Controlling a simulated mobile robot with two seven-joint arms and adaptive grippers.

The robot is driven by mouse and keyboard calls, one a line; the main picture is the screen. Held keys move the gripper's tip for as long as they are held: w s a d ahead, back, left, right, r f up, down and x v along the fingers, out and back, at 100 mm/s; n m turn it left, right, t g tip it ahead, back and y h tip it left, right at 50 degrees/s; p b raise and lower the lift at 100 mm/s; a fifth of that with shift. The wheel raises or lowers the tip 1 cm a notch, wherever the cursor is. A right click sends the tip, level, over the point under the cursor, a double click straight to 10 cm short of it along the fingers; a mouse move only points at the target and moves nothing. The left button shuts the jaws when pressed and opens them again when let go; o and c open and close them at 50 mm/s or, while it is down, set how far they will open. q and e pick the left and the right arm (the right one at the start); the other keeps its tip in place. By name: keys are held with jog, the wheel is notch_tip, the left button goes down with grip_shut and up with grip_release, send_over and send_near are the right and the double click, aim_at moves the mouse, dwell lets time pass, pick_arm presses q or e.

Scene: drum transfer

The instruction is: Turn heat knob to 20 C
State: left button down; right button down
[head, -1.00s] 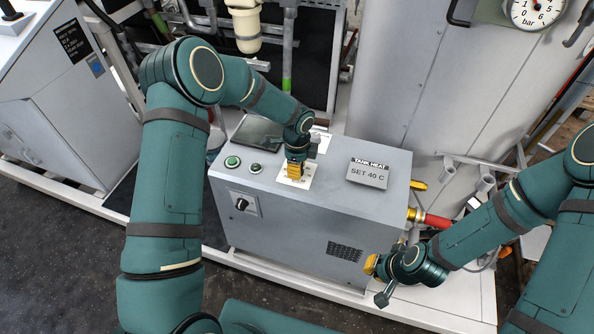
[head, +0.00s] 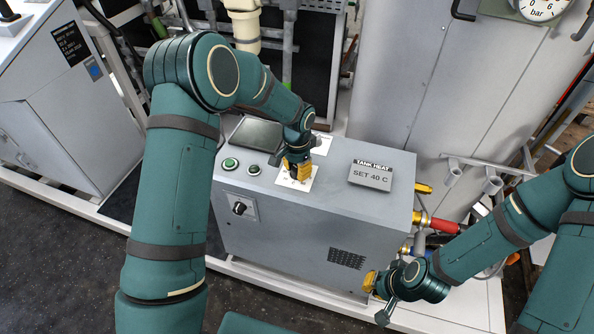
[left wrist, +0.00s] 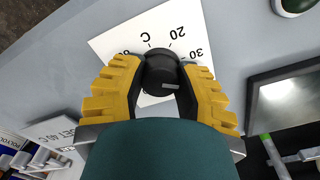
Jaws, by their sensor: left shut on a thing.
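The heat knob (left wrist: 160,70) is black and round with a short pale mark on it. It sits on a white dial plate (left wrist: 120,42), where 20, 30 and C can be read; other figures are hidden by the fingers. My left gripper (left wrist: 162,80) has one yellow finger on each side of the knob and is shut on it. In the head view my left gripper (head: 298,172) points down at the white plate (head: 311,183) on top of the grey heater box, hiding the knob. My right gripper (head: 378,283) hangs beside the box's front right corner; its opening is unclear.
The grey box (head: 285,232) carries a TANK HEAT sign (head: 370,175) reading SET 40 C. A green button (head: 230,164), a dark screen (head: 257,133) and a black front switch (head: 239,208) are nearby. Red and brass pipe fittings (head: 445,225) stick out at the right.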

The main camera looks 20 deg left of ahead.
pick_arm(q)
jog(key=n, duration=0.4)
jog(key=shift+n+b, duration=0.3)
jog(key=shift+b, duration=0.05)
jog(key=n, duration=0.3)
jog(key=shift+n, duration=0.4)
jog(key=n, duration=0.3)
jog(key=shift+n+p, duration=0.55)
jog(key=shift+n, duration=1.45)
jog(key=c, duration=0.6)
grip_release()
jog(key=shift+r, duration=0.1)
